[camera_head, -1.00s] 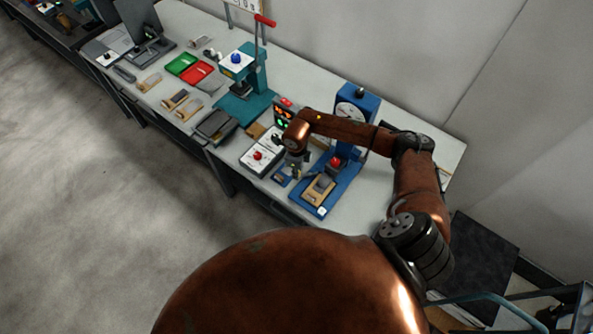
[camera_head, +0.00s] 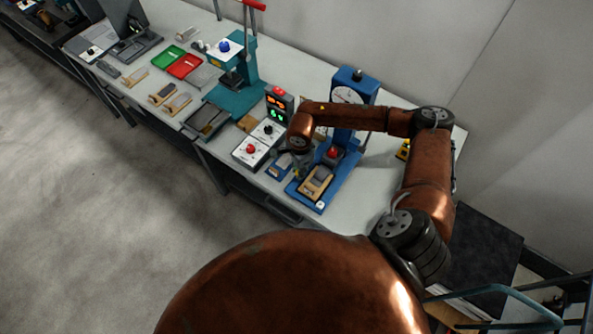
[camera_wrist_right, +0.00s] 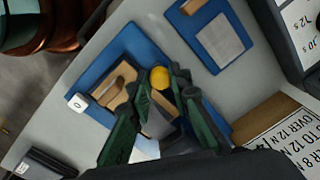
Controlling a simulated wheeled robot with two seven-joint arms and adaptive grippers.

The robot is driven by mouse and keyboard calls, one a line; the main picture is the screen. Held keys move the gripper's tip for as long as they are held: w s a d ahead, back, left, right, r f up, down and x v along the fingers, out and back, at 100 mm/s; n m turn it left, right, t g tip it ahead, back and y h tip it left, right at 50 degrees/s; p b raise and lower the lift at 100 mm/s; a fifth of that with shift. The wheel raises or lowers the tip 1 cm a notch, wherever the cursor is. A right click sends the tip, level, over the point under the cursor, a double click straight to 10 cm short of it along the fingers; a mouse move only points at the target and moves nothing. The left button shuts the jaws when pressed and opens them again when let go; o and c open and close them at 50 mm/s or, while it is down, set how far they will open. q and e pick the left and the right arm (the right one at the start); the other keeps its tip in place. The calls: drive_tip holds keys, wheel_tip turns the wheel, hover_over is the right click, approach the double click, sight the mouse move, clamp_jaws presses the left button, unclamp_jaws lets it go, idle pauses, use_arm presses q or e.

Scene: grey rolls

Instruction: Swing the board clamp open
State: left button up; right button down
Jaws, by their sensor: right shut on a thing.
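My right gripper (camera_head: 297,174) is at the left side of a blue test stand (camera_head: 316,202), seen small from above in the head view. In the right wrist view its dark green fingers (camera_wrist_right: 165,88) are closed around a yellow ball knob (camera_wrist_right: 159,77), which I take to be the clamp's handle. A tan board (camera_head: 312,189) lies on the stand's base. It shows beside the fingers in the wrist view (camera_wrist_right: 113,82). The clamp's arm is mostly hidden by the fingers, so I cannot tell its angle. My left gripper is out of view.
A red knob (camera_head: 333,152) and dial column (camera_head: 359,88) stand behind the board. A control box (camera_head: 250,150) and a small blue fixture (camera_head: 281,165) are close on the left. A teal press (camera_head: 240,97) stands farther left.

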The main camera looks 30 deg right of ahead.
drive_tip(key=shift+s+a, duration=0.1)
drive_tip(key=shift+s, duration=0.1)
idle(0.3)
drive_tip(key=c, duration=1.8)
unclamp_jaws()
drive_tip(key=shift+o, duration=0.2)
drive_tip(key=shift+w, duration=0.1)
wheel_tip(320, 180, up, 12)
drive_tip(key=shift+s, duration=0.35)
drive_tip(key=shift+f, duration=0.1)
